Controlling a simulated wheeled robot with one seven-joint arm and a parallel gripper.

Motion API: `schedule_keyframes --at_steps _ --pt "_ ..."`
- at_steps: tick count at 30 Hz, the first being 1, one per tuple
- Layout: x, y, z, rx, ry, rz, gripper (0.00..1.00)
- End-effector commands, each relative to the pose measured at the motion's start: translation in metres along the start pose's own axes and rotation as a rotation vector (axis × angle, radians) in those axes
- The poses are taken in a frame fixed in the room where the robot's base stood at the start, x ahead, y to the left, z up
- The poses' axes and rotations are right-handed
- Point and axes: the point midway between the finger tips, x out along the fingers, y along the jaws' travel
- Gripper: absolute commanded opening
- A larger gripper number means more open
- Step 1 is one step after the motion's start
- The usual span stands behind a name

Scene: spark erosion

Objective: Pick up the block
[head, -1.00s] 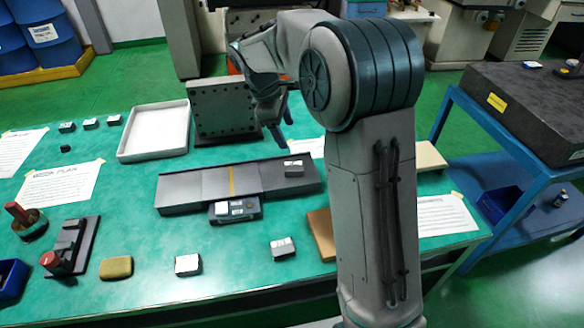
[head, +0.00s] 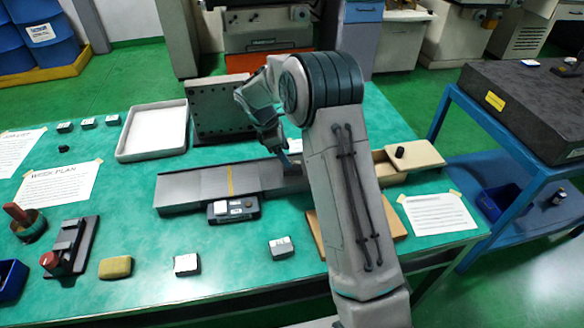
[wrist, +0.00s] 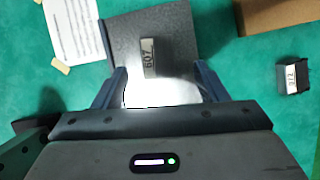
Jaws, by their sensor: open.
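A small block (wrist: 148,57) with a dark top and a pale face marked 607 sits on the right part of the long grey plate (head: 180,190). In the wrist view, the plate (wrist: 178,30) shows beneath it. My gripper (wrist: 161,75) is open, its two fingers apart to either side of the block in that picture, with the block a little ahead of the tips. In the head view, my gripper (head: 284,160) is low over the plate's right part, and my arm and gripper hide most or all of that block.
Another labelled block (wrist: 293,76) lies off to the side; it is near the front in the head view (head: 281,247). A small device (head: 234,210) stands against the plate's front. A dark upright plate (head: 218,108) and white tray (head: 153,131) stand behind.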

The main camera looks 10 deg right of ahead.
Motion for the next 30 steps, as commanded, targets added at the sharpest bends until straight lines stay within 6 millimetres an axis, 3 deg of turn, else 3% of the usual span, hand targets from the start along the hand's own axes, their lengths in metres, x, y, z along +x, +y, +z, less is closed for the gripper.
schedule_keyframes --at_steps 12,21,28,30 --pt "0.048 0.003 -0.003 0.0 0.0 -0.002 0.66" --pt "0.054 0.004 -0.004 0.0 0.0 0.001 0.66" --pt "0.054 0.004 -0.004 0.001 0.0 0.001 0.02" --pt "0.053 0.004 -0.003 0.001 0.0 0.002 0.0"
